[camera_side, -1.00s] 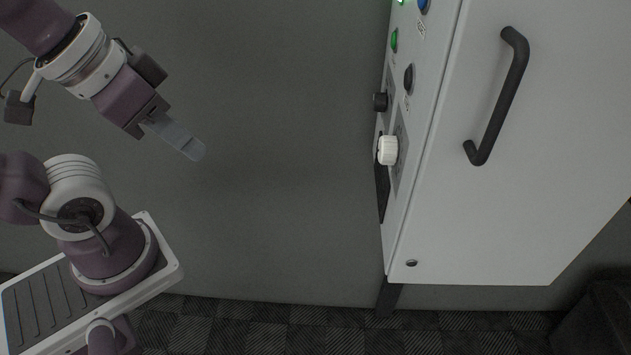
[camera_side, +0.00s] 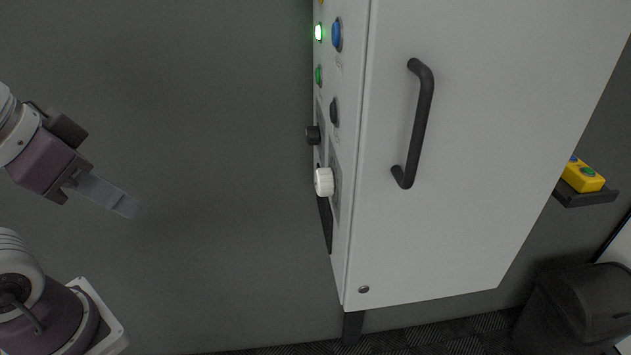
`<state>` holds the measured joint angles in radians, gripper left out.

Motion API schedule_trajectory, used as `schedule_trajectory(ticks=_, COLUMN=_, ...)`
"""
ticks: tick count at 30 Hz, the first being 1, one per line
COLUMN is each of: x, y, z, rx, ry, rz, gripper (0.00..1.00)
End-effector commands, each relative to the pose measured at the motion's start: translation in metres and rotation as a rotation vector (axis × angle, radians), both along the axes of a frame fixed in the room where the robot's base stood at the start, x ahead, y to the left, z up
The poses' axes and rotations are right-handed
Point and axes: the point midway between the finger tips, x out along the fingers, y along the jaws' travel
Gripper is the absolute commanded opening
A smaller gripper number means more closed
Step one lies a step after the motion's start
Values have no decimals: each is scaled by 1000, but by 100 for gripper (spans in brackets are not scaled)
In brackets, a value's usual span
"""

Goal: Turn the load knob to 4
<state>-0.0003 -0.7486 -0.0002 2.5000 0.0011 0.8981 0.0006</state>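A white ribbed knob (camera_side: 324,182) sticks out from the lower part of the cabinet's control face. I cannot read labels, so I cannot tell which is the load knob or where either points. My gripper (camera_side: 128,206) is at the left, well apart from both knobs, with its pale fingers pointing right and slightly down. The fingers overlap from this side, so their opening is hidden. I see nothing held in them.
The white cabinet (camera_side: 440,240) carries a black handle (camera_side: 420,125). Its control face has a lit green lamp (camera_side: 318,33), a blue button (camera_side: 337,35), a green button (camera_side: 318,75) and a black button (camera_side: 334,111). The space between gripper and cabinet is clear.

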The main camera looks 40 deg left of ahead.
Motion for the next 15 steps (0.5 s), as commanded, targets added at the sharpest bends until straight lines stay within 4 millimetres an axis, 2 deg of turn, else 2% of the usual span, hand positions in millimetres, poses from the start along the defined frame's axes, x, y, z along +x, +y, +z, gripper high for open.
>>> schedule_trajectory(ticks=1, x=5, y=2, z=-1, rx=15, ry=1, rz=-2, gripper=18)
schedule_trajectory(ticks=2, x=12, y=6, z=-2, rx=36, ry=0, rz=-7, gripper=24)
schedule_trajectory(ticks=4, x=39, y=17, z=-9, rx=116, ry=-4, rz=-40, gripper=37)
schedule_trajectory(ticks=7, x=98, y=38, z=-31, rx=272, ry=-16, rz=-169, gripper=57)
schedule_trajectory(ticks=8, x=116, y=42, z=-41, rx=310, ry=-22, rz=-226, gripper=61)
schedule_trajectory(ticks=9, x=139, y=44, z=-56, rx=349, ry=-34, rz=-312, gripper=61)
schedule_trajectory(ticks=11, x=170, y=41, z=-83, rx=377, ry=-59, rz=-455, gripper=61)
schedule_trajectory(ticks=12, x=187, y=35, z=-103, rx=371, ry=-83, rz=-555, gripper=61)
schedule_trajectory(ticks=14, x=205, y=18, z=-135, rx=328, ry=-138, rz=-700, gripper=61)
schedule_trajectory(ticks=15, x=213, y=3, z=-154, rx=276, ry=-188, rz=-790, gripper=61)
